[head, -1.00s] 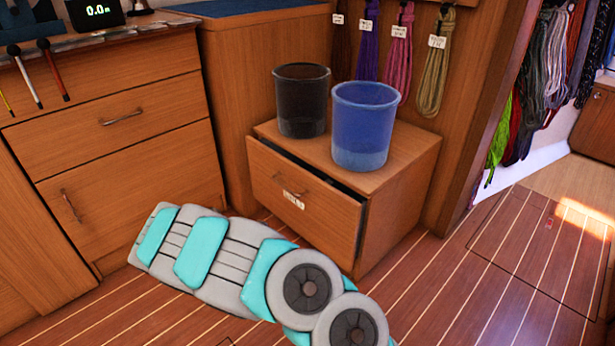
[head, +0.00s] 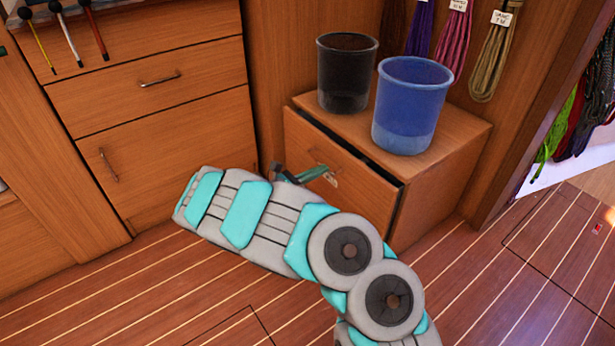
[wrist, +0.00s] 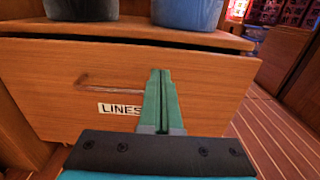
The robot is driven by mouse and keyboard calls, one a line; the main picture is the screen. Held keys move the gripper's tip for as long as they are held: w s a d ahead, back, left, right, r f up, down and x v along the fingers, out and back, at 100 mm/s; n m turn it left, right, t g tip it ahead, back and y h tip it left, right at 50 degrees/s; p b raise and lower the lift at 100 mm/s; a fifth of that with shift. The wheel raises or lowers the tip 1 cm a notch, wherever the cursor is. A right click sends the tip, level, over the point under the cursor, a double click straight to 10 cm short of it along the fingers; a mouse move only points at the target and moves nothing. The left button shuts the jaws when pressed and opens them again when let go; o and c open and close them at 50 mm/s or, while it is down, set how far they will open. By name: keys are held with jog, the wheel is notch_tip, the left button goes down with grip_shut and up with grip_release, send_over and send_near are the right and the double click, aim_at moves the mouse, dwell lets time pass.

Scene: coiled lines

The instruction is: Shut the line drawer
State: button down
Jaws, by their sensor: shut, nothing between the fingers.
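The line drawer (head: 345,182) is the front of a low wooden cabinet. It stands slightly open, with a dark gap along its top edge. In the wrist view the drawer front (wrist: 60,90) carries a "LINES" label (wrist: 119,109) and a bar handle (wrist: 95,88). My gripper (head: 328,170) is shut and empty in front of the drawer. In the wrist view its green fingers (wrist: 160,75) point at the drawer front, just right of the label and handle. I cannot tell whether the fingertips touch the wood.
A black bin (head: 346,75) and a blue bin (head: 410,105) stand on the cabinet top (head: 460,128). A larger drawer unit (head: 160,120) stands at the left. Coiled lines (head: 493,60) hang behind.

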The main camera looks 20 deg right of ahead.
aim_at(345, 157)
jog(key=x, duration=0.7)
jog(key=shift+f, duration=0.1)
jog(key=b+x, duration=0.1)
jog(key=x, duration=0.3)
jog(key=shift+d+b, duration=0.25)
jog(key=shift+b, duration=0.1)
jog(key=shift+w, duration=0.1)
